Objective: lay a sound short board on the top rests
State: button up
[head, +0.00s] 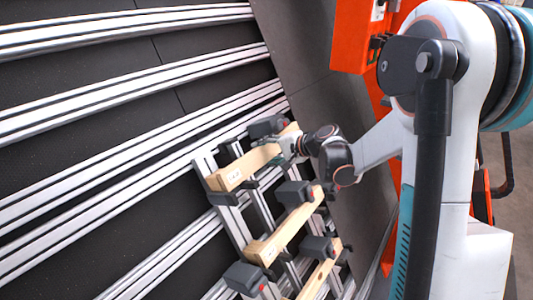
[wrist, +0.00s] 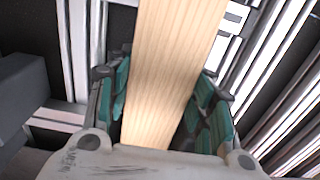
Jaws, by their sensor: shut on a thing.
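A pale wooden board (head: 235,176) with a small white label near its lower left end is at the top of the aluminium rack. My gripper (head: 285,147) is at its upper right end. In the wrist view the same board (wrist: 172,60) runs between the green finger pads of my gripper (wrist: 165,95), which is shut on it. The board is at the level of the dark top rests (head: 224,198); I cannot tell whether it touches them. Its underside is hidden.
A second labelled board (head: 284,234) and a third board (head: 320,277) lie lower on the rack. Dark grey blocks with red ends (head: 294,193) stand beside the boards. Long aluminium rails (head: 120,95) cross the dark panel at left. An orange frame (head: 352,35) stands upper right.

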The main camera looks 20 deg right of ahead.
jog(key=shift+f+b, duration=0.3)
jog(key=shift+b, duration=0.05)
dwell(0.7)
jog(key=o, duration=1.3)
jog(key=shift+s+d, duration=0.1)
jog(key=shift+s, duration=0.05)
jog(key=v, duration=1.2)
